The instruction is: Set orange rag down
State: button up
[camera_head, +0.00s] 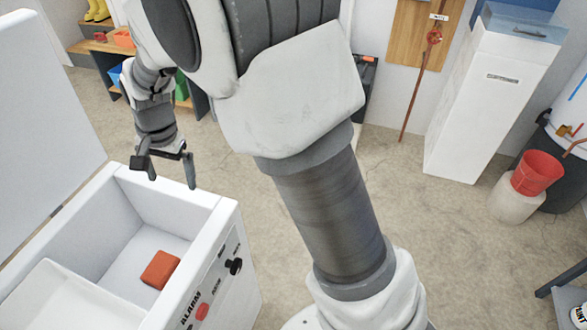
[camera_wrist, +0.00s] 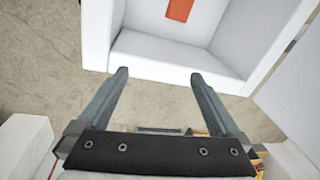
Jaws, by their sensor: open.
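The orange rag (camera_head: 160,269) lies folded on the inside floor of an open white chest freezer (camera_head: 222,222), near its front wall. It also shows in the wrist view (camera_wrist: 180,10), cut by the top edge of the picture. My gripper (camera_head: 168,182) is open and empty, above the far rim of the freezer and apart from the rag. In the wrist view, its two fingers (camera_wrist: 160,80) are spread, with the freezer wall and bare floor beyond them.
The freezer's raised lid (camera_head: 45,130) stands at the left. A tall white cabinet (camera_head: 490,100) and a red bucket (camera_head: 538,173) on a pale container stand at the right. A shelf with yellow boots (camera_head: 97,10) is at the back left. The concrete floor between is clear.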

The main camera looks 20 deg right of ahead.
jog(key=s+d+r+n+t, duration=0.25)
jog(key=s+d+r, duration=0.65)
jog(key=d+r, duration=0.5)
jog(key=s+d+n+t+h, duration=0.1)
jog(key=s+d+n+t, duration=0.1)
jog(key=s+d, duration=0.7)
jog(key=s+n, duration=0.1)
jog(key=s, duration=0.2)
jog(key=shift+r, duration=0.2)
jog(key=shift+r, duration=0.1)
notch_tip(320, 180, up, 16)
jog(key=p, duration=1.6)
